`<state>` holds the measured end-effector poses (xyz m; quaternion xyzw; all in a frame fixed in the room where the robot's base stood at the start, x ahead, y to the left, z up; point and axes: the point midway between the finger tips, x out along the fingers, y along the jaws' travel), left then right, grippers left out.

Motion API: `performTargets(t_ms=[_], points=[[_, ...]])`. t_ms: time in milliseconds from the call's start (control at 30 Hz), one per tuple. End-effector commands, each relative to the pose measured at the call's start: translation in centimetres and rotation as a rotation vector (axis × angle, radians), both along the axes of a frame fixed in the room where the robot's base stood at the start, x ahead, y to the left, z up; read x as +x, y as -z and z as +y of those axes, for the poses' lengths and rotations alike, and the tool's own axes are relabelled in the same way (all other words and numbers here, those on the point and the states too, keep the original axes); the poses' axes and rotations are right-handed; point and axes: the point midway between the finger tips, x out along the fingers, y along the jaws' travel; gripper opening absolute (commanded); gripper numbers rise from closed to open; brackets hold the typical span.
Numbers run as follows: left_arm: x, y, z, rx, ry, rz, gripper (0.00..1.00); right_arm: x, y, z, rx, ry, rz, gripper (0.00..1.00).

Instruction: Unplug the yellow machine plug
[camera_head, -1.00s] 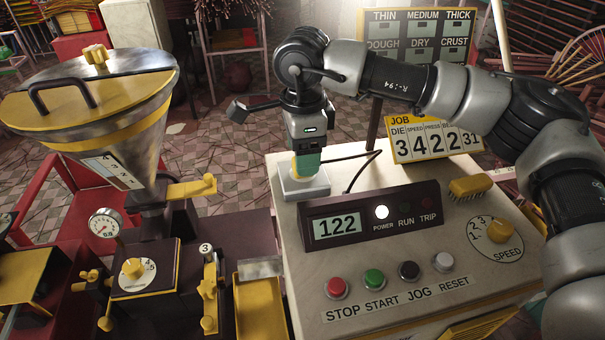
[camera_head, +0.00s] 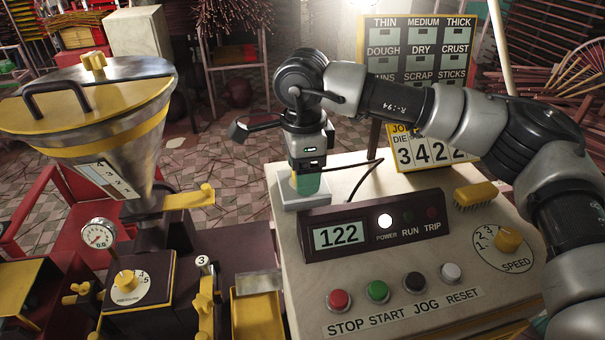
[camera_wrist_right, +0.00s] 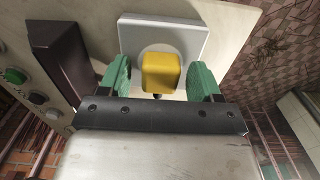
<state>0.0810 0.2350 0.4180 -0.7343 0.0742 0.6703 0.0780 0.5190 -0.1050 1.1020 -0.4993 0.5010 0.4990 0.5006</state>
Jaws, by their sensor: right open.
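The yellow plug (camera_wrist_right: 160,73) sits in a round recess of a pale square socket plate (camera_wrist_right: 190,36) in the right wrist view. My right gripper (camera_wrist_right: 160,80) is open, its green fingers on either side of the plug with small gaps visible. A dark cord (camera_head: 362,180) runs from behind the gripper toward the display box. My left gripper is out of view.
The display box (camera_head: 375,226) reading 122 stands close in front of the socket. Several buttons (camera_head: 377,291) and a speed knob (camera_head: 508,239) are on the panel. A metal hopper (camera_head: 110,150) stands to the left. A number card (camera_head: 430,148) stands behind.

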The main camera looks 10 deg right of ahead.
Motion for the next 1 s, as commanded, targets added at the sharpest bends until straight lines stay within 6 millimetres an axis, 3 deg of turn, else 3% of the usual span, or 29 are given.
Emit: performTargets(t_ms=[967,1000], points=[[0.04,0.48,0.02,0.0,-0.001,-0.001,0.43,0.02,0.0,0.02,0.001,0.0,0.0,0.64],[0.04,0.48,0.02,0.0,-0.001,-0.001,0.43,0.02,0.0,0.02,0.001,0.0,0.0,0.58]])
